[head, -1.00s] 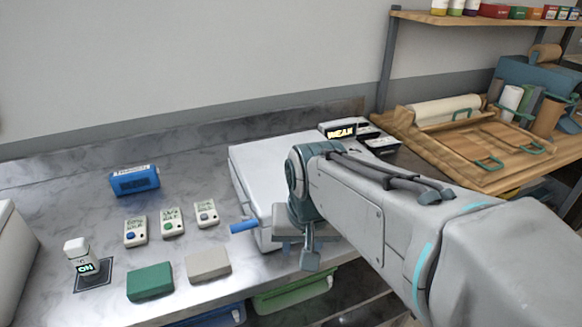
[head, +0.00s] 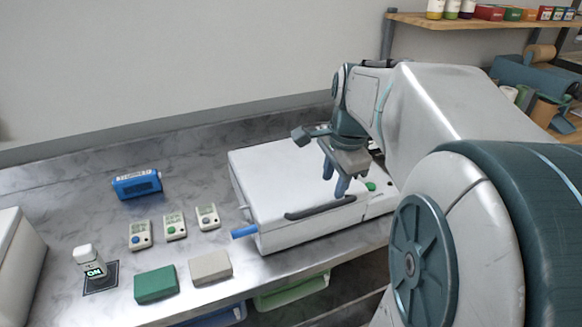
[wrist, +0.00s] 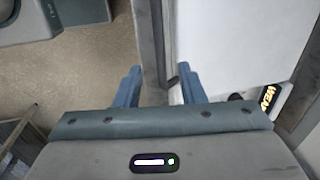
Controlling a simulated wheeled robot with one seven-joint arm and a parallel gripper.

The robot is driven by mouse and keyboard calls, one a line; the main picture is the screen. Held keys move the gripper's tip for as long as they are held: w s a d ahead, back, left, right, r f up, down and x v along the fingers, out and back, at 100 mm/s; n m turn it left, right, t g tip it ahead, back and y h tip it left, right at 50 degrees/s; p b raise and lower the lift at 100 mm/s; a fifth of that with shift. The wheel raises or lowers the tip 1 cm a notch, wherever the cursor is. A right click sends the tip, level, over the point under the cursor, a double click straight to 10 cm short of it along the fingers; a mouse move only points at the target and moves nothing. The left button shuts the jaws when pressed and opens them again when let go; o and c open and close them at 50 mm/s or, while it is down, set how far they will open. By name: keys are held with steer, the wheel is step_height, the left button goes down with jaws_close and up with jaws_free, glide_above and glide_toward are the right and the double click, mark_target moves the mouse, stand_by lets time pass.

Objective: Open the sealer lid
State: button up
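The sealer (head: 290,180) is a white box on the counter, and its flat lid (head: 270,165) looks closed. A dark bar handle (head: 320,208) runs along the lid's front edge. A blue lever (head: 244,231) sticks out at the front left corner. My gripper (head: 335,190) points down near the right end of the handle. In the wrist view its two blue fingers (wrist: 159,88) are apart, one either side of the sealer's front edge. The handle's dark end (wrist: 178,76) shows between them, close to the right finger. I cannot tell whether they touch it.
A green button (head: 371,186) sits right of the lid. The space above the lid's left is clear.

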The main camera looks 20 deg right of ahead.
mark_target(327, 206)
steer(key=f, duration=0.3)
steer(key=w+f, duration=0.1)
steer(key=f, duration=0.3)
steer(key=shift+w+f, duration=0.15)
steer(key=shift+w, duration=0.05)
jaws_close()
